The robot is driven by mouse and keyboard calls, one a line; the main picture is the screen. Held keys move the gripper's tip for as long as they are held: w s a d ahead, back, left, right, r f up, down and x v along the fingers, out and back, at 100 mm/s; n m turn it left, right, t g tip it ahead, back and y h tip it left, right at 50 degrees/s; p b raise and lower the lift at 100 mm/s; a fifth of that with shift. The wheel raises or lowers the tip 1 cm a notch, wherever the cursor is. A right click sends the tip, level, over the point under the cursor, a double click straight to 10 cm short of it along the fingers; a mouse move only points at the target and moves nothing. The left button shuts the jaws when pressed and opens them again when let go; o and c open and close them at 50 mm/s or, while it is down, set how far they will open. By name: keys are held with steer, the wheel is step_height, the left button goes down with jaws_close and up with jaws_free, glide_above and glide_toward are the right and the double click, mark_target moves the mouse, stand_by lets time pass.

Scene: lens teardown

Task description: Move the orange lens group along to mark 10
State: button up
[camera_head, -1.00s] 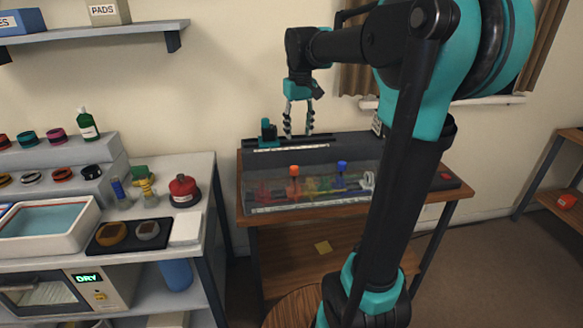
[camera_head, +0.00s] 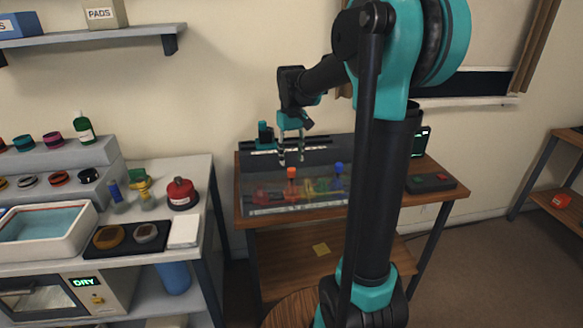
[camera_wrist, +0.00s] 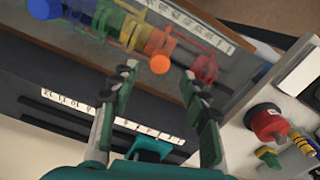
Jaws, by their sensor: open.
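The orange lens group (camera_head: 291,185) stands in the clear-fronted bench box on the wooden table, with an orange knob on top. In the wrist view the orange knob (camera_wrist: 160,64) lies just beyond and between the fingertips. My gripper (camera_head: 291,160) points down, open and empty, above and slightly behind the orange knob; both open fingers show in the wrist view (camera_wrist: 166,78). A numbered scale (camera_wrist: 190,20) runs along the far side of the lens row in the wrist view. Its numbers are too small to read here.
A red group (camera_wrist: 204,69) sits on one side of the orange one; yellow, green and blue groups (camera_wrist: 45,8) on the other. A teal-topped slider (camera_head: 265,135) stands on a rear rail with another scale (camera_wrist: 70,103). A control box (camera_head: 431,182) is at right.

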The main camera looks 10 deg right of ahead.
mark_target(292, 169)
steer(key=shift+f, duration=2.3)
jaws_close()
